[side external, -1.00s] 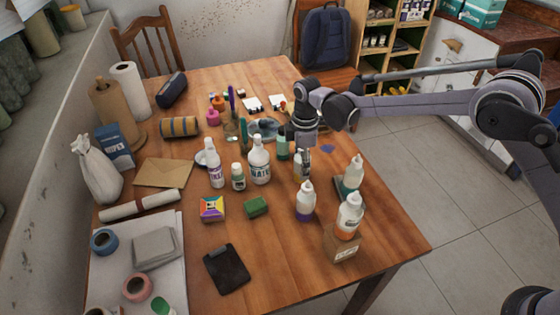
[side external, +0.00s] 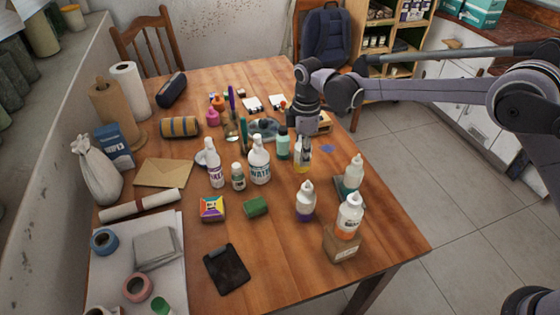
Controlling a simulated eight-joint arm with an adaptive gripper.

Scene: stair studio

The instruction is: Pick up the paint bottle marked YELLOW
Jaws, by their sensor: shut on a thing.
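A clear bottle with yellow paint in its lower part (side external: 302,167) stands upright under my gripper (side external: 303,140) near the right side of the table. My gripper points down and is shut on the upper part of this bottle, hiding its top. Its label is too small to read. I cannot tell for sure whether its base touches the table.
Close by are a teal bottle (side external: 283,147), a WATER bottle (side external: 259,165), a purple paint bottle (side external: 305,205), a white-capped bottle (side external: 354,172) and an orange paint bottle (side external: 349,213) on a cardboard box (side external: 341,245). A black tablet (side external: 227,270) lies in front.

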